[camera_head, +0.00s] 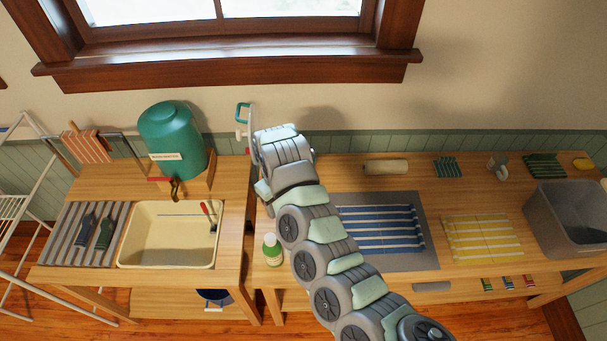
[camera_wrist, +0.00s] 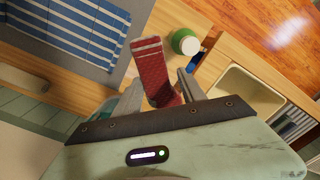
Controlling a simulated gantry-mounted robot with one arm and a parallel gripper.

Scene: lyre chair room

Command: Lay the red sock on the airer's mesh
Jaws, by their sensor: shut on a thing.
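The red sock (camera_wrist: 150,62) has pale stripes near one end. It is pinched between the two fingers of my gripper (camera_wrist: 161,80) in the wrist view, with its striped end sticking out past the fingertips. The bench top shows beyond it. In the head view my wrist is over the gap between the sink bench and the right bench, and hides the fingers and most or all of the sock. The white airer (camera_head: 31,171) stands at the far left edge, partly cut off. Part of its pale mesh (camera_head: 12,207) shows there.
The left bench holds a cream sink (camera_head: 171,236), a green water container (camera_head: 172,139) and a striped mat with dark socks (camera_head: 79,236). A green bottle with a white cap (camera_head: 273,250) stands near my arm. Striped cloths (camera_head: 380,230) and a grey tub (camera_head: 568,222) are on the right.

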